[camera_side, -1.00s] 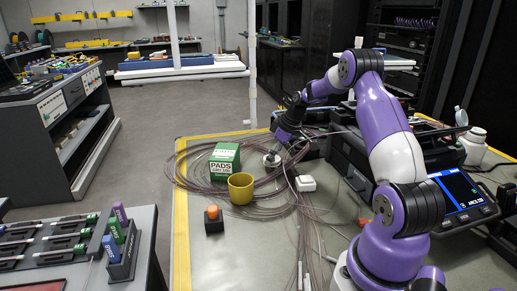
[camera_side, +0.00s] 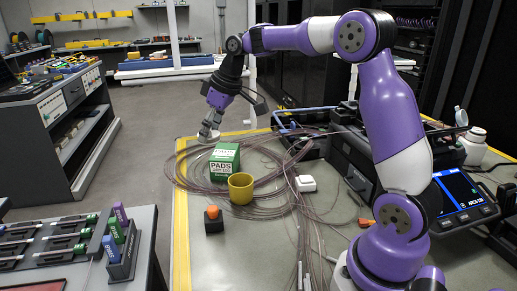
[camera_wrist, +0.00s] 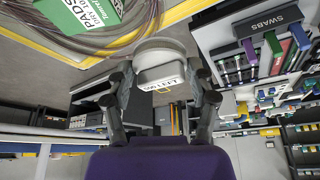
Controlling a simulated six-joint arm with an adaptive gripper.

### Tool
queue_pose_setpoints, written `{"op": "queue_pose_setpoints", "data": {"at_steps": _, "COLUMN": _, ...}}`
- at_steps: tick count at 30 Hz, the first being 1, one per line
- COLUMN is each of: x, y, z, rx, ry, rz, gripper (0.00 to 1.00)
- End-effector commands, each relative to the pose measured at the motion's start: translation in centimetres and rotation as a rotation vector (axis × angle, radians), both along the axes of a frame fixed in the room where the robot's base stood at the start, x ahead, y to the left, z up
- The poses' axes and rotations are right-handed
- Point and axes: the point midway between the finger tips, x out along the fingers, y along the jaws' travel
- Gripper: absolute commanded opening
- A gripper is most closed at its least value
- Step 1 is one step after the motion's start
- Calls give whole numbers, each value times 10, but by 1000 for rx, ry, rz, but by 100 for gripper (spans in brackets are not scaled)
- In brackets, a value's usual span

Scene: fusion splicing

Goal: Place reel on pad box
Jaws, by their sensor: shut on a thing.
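The reel (camera_side: 208,134) is a small pale grey spool. My gripper (camera_side: 212,119) is shut on it and holds it in the air, behind and slightly left of the pad box in the side view. In the wrist view the reel (camera_wrist: 160,55) sits between the two dark fingers of my gripper (camera_wrist: 165,82), with a white printed label facing the camera. The pad box (camera_side: 223,164) is a green and white box marked PADS, standing upright on the bench. Its lettered side also shows at the top left of the wrist view (camera_wrist: 85,12). The reel is apart from the box.
Loose coils of thin cable (camera_side: 262,180) surround the box. A yellow cup (camera_side: 241,188) stands close in front of it, with an orange-topped black block (camera_side: 213,219) nearer. A white block (camera_side: 305,183) and the splicer (camera_side: 460,192) are to the right.

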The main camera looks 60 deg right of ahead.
Motion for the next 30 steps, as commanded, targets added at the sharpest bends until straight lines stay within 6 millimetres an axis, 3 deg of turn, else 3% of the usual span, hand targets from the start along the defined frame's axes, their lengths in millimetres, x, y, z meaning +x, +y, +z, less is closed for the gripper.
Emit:
{"op": "queue_pose_setpoints", "data": {"at_steps": 2, "x": 6, "y": 14, "z": 10, "rx": -3, "ry": -3, "rz": 28, "gripper": 24}}
{"op": "queue_pose_setpoints", "data": {"at_steps": 5, "x": 9, "y": 13, "z": 10, "rx": -5, "ry": 1, "rz": 38, "gripper": 24}}
{"op": "queue_pose_setpoints", "data": {"at_steps": 15, "x": 22, "y": -67, "z": -39, "rx": -4, "ry": 2, "rz": 37, "gripper": 24}}
{"op": "queue_pose_setpoints", "data": {"at_steps": 18, "x": 24, "y": -83, "z": -49, "rx": -5, "ry": 1, "rz": 38, "gripper": 24}}
{"op": "queue_pose_setpoints", "data": {"at_steps": 23, "x": 26, "y": -92, "z": -57, "rx": -4, "ry": 1, "rz": 42, "gripper": 24}}
{"op": "queue_pose_setpoints", "data": {"at_steps": 30, "x": 26, "y": -91, "z": -91, "rx": -4, "ry": 2, "rz": 43, "gripper": 24}}
